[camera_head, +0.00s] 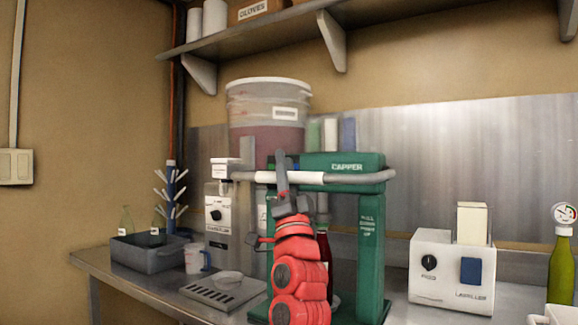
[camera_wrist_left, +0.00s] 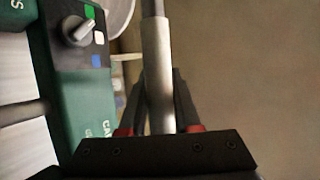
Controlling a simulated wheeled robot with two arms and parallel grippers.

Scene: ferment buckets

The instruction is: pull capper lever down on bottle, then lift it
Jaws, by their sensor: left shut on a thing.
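The green capper (camera_head: 345,163) stands on the steel bench, and its grey lever (camera_head: 345,179) runs roughly level across the front, at about the height of the CAPPER label. My left gripper (camera_head: 282,166) is shut on the pale sleeve of the lever. In the left wrist view the sleeve (camera_wrist_left: 157,70) passes between the two fingers. A dark red bottle (camera_head: 325,250) stands upright inside the capper frame, mostly hidden behind my red left arm. I cannot tell whether a cap sits on it. My right gripper is in neither view.
A white labelling machine (camera_head: 437,290) and a green bottle (camera_head: 562,270) stand to the right. A dark bin (camera_head: 150,258), a mug (camera_head: 193,259) and a drip tray (camera_head: 222,292) are on the left. A large bucket (camera_head: 268,110) stands behind the capper, with a shelf (camera_head: 300,25) above.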

